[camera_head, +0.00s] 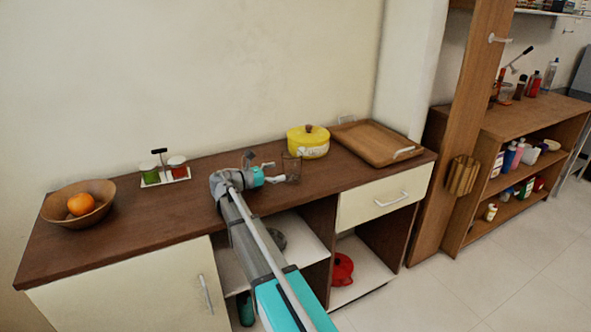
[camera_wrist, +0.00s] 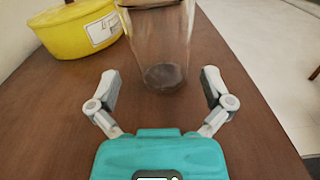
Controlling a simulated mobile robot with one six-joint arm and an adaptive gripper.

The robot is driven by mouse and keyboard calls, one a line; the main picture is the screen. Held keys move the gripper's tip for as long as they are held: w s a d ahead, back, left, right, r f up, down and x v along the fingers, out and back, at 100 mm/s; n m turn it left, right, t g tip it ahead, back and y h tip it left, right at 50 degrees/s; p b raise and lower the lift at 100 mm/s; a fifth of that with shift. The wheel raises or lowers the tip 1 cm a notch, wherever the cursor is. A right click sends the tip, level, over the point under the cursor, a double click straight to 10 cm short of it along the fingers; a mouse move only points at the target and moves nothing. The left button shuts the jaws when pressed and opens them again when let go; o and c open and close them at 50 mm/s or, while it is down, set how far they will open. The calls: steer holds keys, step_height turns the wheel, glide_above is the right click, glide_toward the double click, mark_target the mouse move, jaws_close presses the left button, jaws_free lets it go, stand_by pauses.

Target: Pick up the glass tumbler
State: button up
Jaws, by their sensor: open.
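The clear glass tumbler (camera_head: 291,167) stands upright on the brown counter, in front of the yellow pot in the head view. In the wrist view the tumbler (camera_wrist: 162,50) is straight ahead, its base just beyond my fingertips and its top cut by the frame edge. My gripper (camera_wrist: 161,92) is open, with one finger to each side of the line to the tumbler and nothing between them. In the head view my gripper (camera_head: 278,172) reaches rightward, low over the counter, close to the tumbler. I cannot tell there whether it touches the glass.
The yellow lidded pot (camera_head: 308,142) stands just behind the tumbler; it also shows at left in the wrist view (camera_wrist: 75,30). A wooden tray (camera_head: 375,143) is to the right. A jar caddy (camera_head: 165,176) and a bowl (camera_head: 78,203) with an orange are at left. The counter (camera_head: 130,221) is otherwise clear.

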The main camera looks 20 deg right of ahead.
mark_target(293, 167)
steer(key=shift+d, duration=2.95)
steer(key=shift+c, duration=0.3)
steer(key=c, duration=0.9)
steer(key=shift+r, duration=0.1)
step_height(293, 167, up, 3)
steer(key=p, duration=0.3)
steer(key=shift+f, duration=0.2)
steer(key=shift+c, duration=0.2)
steer(key=s+a+r+p, duration=0.6)
steer(key=s+r+p, duration=0.4)
steer(key=s, duration=0.2)
steer(key=shift+s, duration=0.35)
